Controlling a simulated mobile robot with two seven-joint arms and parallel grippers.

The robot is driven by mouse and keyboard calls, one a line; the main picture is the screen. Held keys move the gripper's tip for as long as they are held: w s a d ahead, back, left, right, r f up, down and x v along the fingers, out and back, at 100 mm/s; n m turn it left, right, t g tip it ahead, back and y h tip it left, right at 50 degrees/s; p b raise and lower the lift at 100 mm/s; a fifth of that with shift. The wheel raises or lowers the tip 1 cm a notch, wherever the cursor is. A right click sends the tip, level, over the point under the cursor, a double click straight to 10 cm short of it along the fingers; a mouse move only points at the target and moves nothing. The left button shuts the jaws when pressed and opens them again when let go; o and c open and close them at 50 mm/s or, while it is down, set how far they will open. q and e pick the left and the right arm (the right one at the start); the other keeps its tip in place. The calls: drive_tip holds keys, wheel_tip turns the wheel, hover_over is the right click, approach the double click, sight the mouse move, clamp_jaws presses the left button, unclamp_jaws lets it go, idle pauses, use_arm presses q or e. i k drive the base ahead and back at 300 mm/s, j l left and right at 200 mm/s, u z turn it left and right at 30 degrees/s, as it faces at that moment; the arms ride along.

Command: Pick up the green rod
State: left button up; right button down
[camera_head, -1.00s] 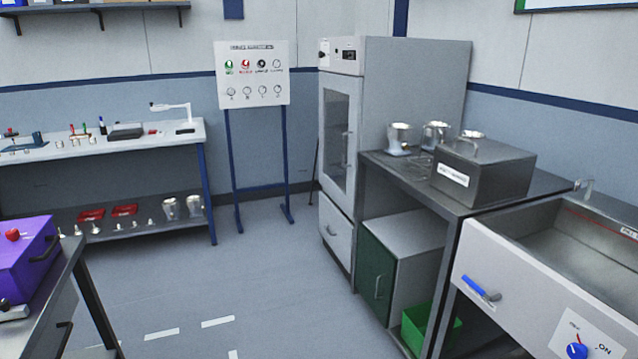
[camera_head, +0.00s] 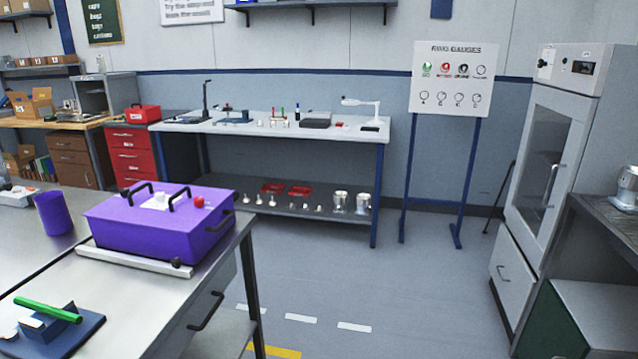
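A bright green rod (camera_head: 48,309) shows at the lower left of the head view. It lies tilted across a dark blue fixture (camera_head: 80,338) with light metal blocks, on the near steel bench (camera_head: 150,310). The fixture's lower left part is cut off by the picture's edge. A much smaller green upright piece (camera_head: 283,113) stands among small items on the far white bench. Neither of my grippers is in view.
A purple box (camera_head: 160,228) with black handles sits on the near bench, beside a purple cup (camera_head: 53,213). The far bench (camera_head: 225,127) stands along the wall, with a gauge board (camera_head: 445,78) and a tall cabinet (camera_head: 545,150) to its right. Open floor (camera_head: 400,290) lies between.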

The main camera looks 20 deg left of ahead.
sight(56, 312)
drive_tip(key=i+u, duration=0.25)
drive_tip(key=u, duration=0.25)
drive_tip(key=i+l+u, duration=0.2)
drive_tip(key=u, duration=0.25)
drive_tip(key=i+l+u, duration=0.2)
drive_tip(key=u, duration=0.3)
drive_tip(key=i+l+u, duration=0.15)
drive_tip(key=l+u, duration=0.3)
drive_tip(key=i+l+u, duration=0.15)
drive_tip(key=l+u, duration=0.2)
drive_tip(key=u, duration=0.15)
drive_tip(key=i+l+u, duration=0.15)
drive_tip(key=l+u, duration=0.6)
drive_tip(key=u, duration=0.2)
